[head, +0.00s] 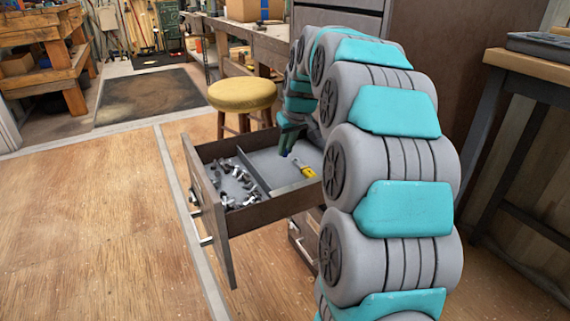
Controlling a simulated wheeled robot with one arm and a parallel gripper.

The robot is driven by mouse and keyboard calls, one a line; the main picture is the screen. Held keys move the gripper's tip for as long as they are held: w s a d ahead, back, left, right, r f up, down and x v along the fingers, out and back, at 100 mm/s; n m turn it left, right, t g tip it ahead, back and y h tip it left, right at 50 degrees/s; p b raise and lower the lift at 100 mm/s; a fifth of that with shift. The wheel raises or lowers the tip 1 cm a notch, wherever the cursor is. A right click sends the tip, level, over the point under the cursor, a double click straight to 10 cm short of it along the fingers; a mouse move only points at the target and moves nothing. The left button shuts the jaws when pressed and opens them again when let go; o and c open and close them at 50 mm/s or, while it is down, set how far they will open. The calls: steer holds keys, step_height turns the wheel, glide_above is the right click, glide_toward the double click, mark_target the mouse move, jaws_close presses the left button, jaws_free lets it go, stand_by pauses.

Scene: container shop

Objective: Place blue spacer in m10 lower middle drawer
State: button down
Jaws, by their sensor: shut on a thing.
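An open drawer (247,214) of a dark cabinet sticks out to the left in the head view. A divider (252,177) splits it. My gripper (287,148) points down over the back part of the drawer, on the side right of the divider. It is shut on a small dark blue piece, the blue spacer (284,154), which barely shows at the fingertips. I cannot tell whether the spacer touches the drawer floor. My arm hides part of the drawer's right side and the cabinet.
Several metal bolts (229,186) lie left of the divider. A yellow-handled tool (302,168) lies in the right compartment near my gripper. A yellow stool (242,95) stands behind the drawer. A workbench (525,64) stands at right; the wooden floor at left is clear.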

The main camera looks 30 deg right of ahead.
mark_target(284, 171)
steer(key=shift+f, duration=2.65)
steer(key=shift+f, duration=0.1)
steer(key=c, duration=0.9)
jaws_free()
steer(key=v, duration=1.2)
